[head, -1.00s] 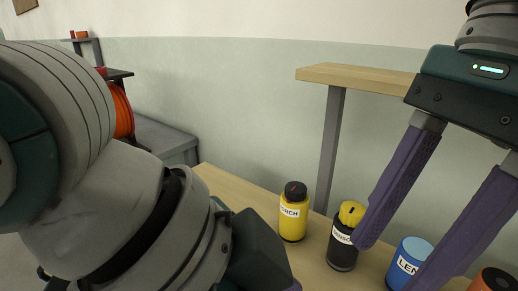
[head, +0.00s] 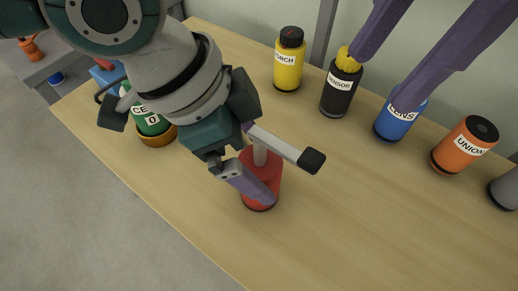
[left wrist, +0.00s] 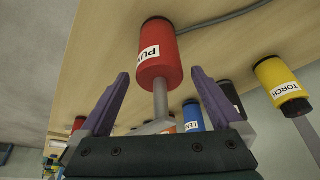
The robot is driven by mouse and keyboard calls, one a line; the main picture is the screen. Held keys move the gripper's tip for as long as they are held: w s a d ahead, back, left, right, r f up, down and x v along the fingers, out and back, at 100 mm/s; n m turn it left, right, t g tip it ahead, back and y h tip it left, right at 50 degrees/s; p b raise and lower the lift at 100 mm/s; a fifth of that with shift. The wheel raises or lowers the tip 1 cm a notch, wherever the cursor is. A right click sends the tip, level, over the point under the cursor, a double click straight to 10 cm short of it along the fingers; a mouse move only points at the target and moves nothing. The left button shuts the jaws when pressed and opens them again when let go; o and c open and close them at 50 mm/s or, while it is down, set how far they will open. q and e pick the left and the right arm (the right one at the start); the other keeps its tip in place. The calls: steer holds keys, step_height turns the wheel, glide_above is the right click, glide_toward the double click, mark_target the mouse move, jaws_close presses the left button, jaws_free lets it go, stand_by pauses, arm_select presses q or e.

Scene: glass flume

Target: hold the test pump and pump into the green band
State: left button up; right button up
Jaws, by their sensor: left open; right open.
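The red test pump (head: 262,170) stands on the wooden bench, with a grey rod and a grey bar handle (head: 285,147) with a dark end on top. In the left wrist view the pump (left wrist: 160,60) shows a partly visible white label. My left gripper (head: 262,165) is open at the pump, one purple finger in front of its red body; the other finger is mostly hidden. In the left wrist view its fingers (left wrist: 160,76) lie either side of the pump, apart from it. My right gripper (head: 380,80) is open above the blue canister. No green band is visible.
A yellow TORCH canister (head: 289,68), a black SENSOR canister (head: 341,95), a blue LENS canister (head: 396,122) and an orange UNION canister (head: 462,145) line the back. A green canister (head: 150,122) stands left, partly behind my left arm. The bench (head: 350,220) is clear in front.

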arm_select(q)
steer(key=shift+x, duration=0.8)
steer(key=shift+c, duration=0.4)
steer(key=c, duration=1.4)
